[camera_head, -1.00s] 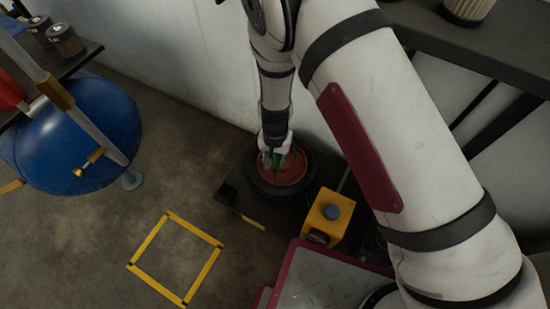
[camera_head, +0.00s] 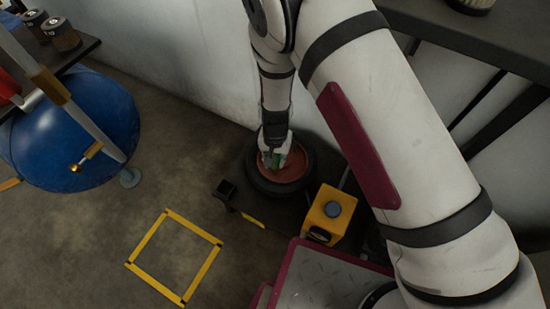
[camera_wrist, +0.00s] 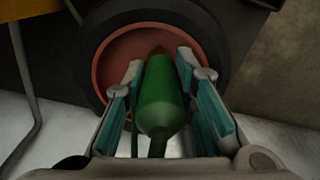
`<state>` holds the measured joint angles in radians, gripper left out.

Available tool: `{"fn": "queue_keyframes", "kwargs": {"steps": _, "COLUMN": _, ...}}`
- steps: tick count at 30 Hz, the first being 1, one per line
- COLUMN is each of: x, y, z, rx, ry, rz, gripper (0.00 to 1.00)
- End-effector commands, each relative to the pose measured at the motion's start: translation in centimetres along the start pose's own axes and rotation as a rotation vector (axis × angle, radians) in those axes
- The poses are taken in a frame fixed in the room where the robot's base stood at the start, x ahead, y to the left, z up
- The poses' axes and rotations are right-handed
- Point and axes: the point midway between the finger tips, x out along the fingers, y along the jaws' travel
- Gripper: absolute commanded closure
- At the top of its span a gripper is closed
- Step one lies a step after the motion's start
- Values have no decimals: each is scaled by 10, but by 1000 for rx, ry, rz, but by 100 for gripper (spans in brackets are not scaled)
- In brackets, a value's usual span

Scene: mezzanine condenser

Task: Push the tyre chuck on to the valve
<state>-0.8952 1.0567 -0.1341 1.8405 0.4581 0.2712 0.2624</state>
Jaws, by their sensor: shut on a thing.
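A green tyre chuck (camera_wrist: 162,98) is between the teal-padded fingers of my gripper (camera_wrist: 163,80) in the wrist view. The fingers are shut on its sides and its narrow brownish tip points at the wheel. In the head view my gripper (camera_head: 274,160) is over the wheel's red hub (camera_head: 292,173), with a bit of green showing. The hub also fills the middle of the wrist view (camera_wrist: 115,58), ringed by the black tyre (camera_wrist: 216,32). The valve cannot be made out; the chuck covers that area. I cannot tell whether the tip touches it.
A yellow box (camera_head: 322,228) with a round blue-grey button stands right of the tyre. A dark block (camera_head: 226,191) is at left. A blue tank (camera_head: 85,135) stands farther left. The wall is close behind. The floor inside the yellow square outline (camera_head: 178,252) is clear.

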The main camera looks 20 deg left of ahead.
Motion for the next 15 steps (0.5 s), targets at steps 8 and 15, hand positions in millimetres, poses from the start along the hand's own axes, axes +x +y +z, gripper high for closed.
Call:
{"fn": "queue_keyframes", "kwargs": {"steps": 8, "x": 6, "y": 0, "z": 0, "rx": 0, "ry": 0, "rz": 0, "gripper": 73}}
{"fn": "queue_keyframes", "kwargs": {"steps": 15, "x": 6, "y": 0, "z": 0, "rx": 0, "ry": 0, "rz": 0, "gripper": 51}}
